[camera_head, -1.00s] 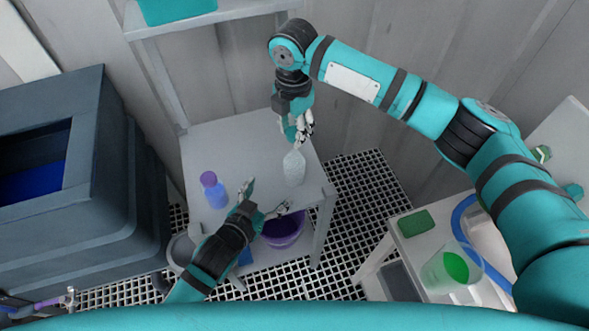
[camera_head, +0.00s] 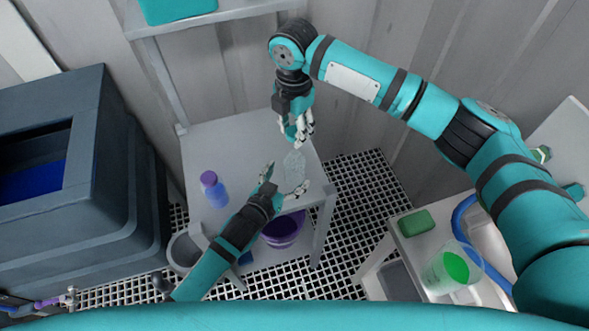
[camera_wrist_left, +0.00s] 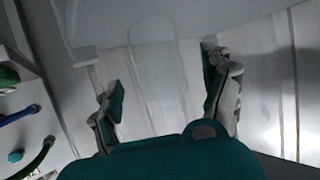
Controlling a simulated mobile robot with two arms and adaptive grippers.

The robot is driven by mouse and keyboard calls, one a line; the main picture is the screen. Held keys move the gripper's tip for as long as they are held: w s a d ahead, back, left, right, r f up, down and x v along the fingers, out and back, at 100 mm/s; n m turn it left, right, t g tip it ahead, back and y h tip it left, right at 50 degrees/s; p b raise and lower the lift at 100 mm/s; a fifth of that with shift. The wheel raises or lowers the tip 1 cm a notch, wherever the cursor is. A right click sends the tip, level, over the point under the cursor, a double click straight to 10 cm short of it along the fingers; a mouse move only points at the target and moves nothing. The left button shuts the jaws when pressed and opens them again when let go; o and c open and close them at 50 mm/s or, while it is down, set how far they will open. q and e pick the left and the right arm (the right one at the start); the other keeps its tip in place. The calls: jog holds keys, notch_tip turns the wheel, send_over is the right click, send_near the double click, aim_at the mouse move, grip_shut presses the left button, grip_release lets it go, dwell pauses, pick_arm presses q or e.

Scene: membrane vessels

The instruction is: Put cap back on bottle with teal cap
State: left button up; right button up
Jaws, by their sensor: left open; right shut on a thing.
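The translucent whitish bottle (camera_head: 294,165) stands upright on the small grey table, near its right side. My left gripper (camera_head: 286,179) is open, with its fingers on either side of the bottle's lower body. In the left wrist view the faint, pale bottle (camera_wrist_left: 153,65) shows between the open fingers (camera_wrist_left: 163,93), apparently not clamped. My right gripper (camera_head: 299,137) is directly above the bottle, pointing down and shut. The cap in it is mostly hidden by the fingers and hard to tell from their teal parts. I cannot tell whether it touches the bottle's mouth.
A blue bottle with a purple cap (camera_head: 213,188) stands to the left on the grey table (camera_head: 225,140). A purple bowl (camera_head: 283,232) is on the shelf below. A dark bin (camera_head: 85,180) is at left. A side table at right holds a green sponge (camera_head: 416,222) and clear cup (camera_head: 455,268).

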aim_at(294, 154)
pick_arm(q)
jog(key=shift+x, duration=2.65)
jog(key=shift+c, duration=0.2)
grip_shut()
pick_arm(e)
jog(key=shift+f, duration=2.45)
jog(key=shift+f, duration=0.9)
jog(key=shift+f, duration=0.55)
